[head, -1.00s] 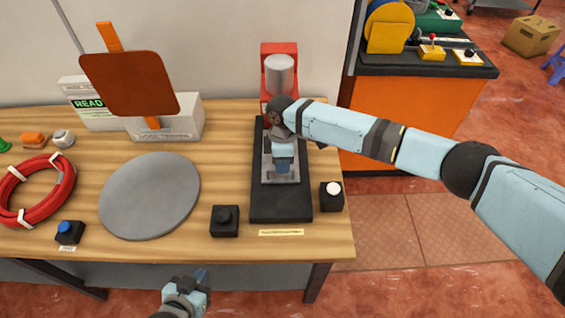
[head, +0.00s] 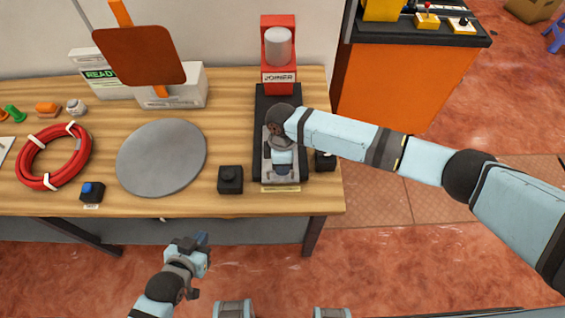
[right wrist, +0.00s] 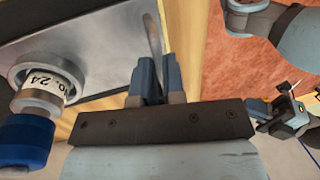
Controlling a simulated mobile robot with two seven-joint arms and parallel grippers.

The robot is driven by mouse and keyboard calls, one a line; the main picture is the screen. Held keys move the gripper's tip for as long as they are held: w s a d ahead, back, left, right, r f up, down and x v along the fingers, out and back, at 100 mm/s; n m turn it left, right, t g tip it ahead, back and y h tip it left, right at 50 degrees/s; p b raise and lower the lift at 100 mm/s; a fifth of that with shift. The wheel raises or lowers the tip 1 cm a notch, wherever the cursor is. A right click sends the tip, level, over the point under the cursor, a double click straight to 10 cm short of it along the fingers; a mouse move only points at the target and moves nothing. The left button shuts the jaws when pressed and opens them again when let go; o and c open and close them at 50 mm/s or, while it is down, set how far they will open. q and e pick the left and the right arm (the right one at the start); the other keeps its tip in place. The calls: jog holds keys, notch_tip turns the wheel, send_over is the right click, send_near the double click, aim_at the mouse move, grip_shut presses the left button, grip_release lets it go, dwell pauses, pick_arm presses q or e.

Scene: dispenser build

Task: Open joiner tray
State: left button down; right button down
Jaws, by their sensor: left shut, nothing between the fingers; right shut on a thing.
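The joiner (head: 278,75) is a red machine with a grey cylinder, at the back of the wooden table. Its black base (head: 262,110) runs towards the front edge. The grey joiner tray (head: 292,172) sits at the front end of this base. My right gripper (head: 283,168) is over the tray; in the right wrist view its fingers (right wrist: 160,85) are shut on a thin upright tray handle (right wrist: 153,38). That view also shows a ring-shaped fitting (right wrist: 45,75) on the tray, holding a part with white and blue sections. My left gripper (head: 197,242) is shut and empty, in front of the table.
Black button boxes stand left (head: 230,179) and right (head: 325,161) of the base. A grey disc (head: 162,157), a red hose coil (head: 30,160) and a blue-button box (head: 92,191) lie further left. An orange cabinet (head: 405,90) stands right. The floor in front is clear.

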jog(key=shift+w, duration=0.1)
jog(key=c, duration=1.2)
grip_release()
pick_arm(q)
jog(key=shift+w+d+r, duration=0.15)
jog(key=shift+w+r, duration=0.2)
jog(key=shift+w, duration=0.1)
